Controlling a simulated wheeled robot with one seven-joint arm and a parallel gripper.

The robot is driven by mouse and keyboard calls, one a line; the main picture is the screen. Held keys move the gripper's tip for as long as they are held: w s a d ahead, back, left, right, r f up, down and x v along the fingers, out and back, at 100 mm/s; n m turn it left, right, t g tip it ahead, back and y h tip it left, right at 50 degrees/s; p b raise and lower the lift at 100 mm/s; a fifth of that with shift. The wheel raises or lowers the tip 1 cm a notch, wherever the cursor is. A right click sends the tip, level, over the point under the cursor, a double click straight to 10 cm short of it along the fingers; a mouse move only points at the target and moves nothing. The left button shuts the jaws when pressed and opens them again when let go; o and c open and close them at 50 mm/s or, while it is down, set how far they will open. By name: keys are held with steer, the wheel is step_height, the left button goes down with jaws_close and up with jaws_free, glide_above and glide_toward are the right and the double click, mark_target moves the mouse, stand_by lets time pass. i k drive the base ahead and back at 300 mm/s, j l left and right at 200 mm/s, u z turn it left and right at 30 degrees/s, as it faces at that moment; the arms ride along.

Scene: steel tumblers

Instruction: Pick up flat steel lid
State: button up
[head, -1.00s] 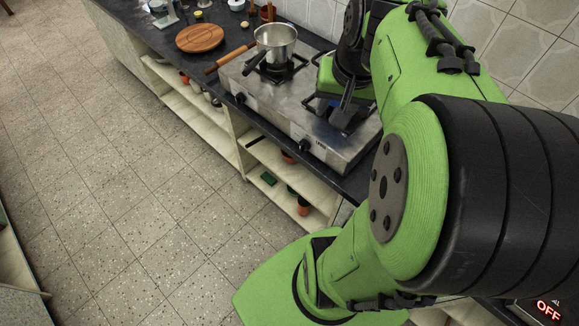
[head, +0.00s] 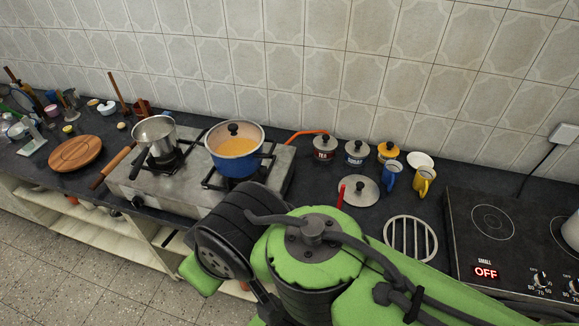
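My arm's green and black links fill the bottom middle of the head view, nearer than the lid. I cannot make out my gripper's fingers in this view.
The steel gas stove (head: 190,193) holds a steel pan (head: 154,133) and a blue pot (head: 236,164). Jars (head: 325,149), a blue mug (head: 393,176) and a yellow mug (head: 425,181) stand near the lid. A round metal grate (head: 411,239) and a black hotplate (head: 515,240) lie to the right.

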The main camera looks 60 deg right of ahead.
mark_target(361, 191)
steer(key=z, duration=4.35)
